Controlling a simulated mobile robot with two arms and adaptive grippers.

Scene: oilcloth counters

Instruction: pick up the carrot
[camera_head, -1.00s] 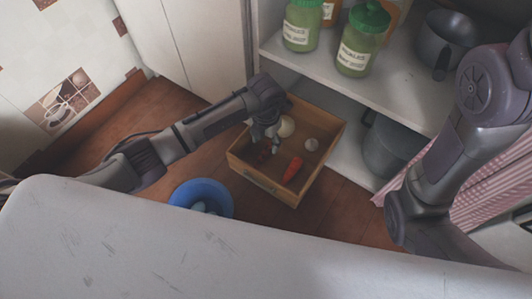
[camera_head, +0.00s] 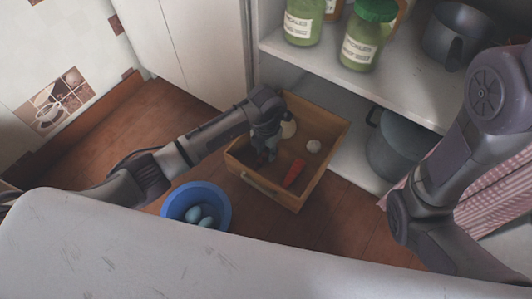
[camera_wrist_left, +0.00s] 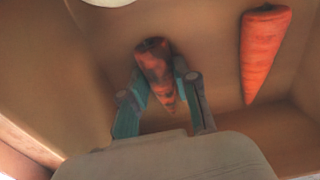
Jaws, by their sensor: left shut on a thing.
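Two carrots are in the wooden drawer (camera_head: 262,188). One is bright orange (camera_head: 293,173); it also shows at the upper right of the left wrist view (camera_wrist_left: 265,50), clear of my fingers. The other carrot (camera_wrist_left: 155,65) is dark, with blackish blotches on dull red. My left gripper (camera_head: 266,152) reaches down into the drawer's left part. In the left wrist view its fingers (camera_wrist_left: 160,75) are shut on the blotched carrot, one on each side. I cannot tell whether that carrot is off the drawer floor. My right arm shows at the right, its gripper out of frame.
A pale round thing (camera_head: 288,129) and a small whitish one (camera_head: 313,146) lie in the drawer. A blue bowl (camera_head: 172,207) with pale blue egg-like things stands left of it.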

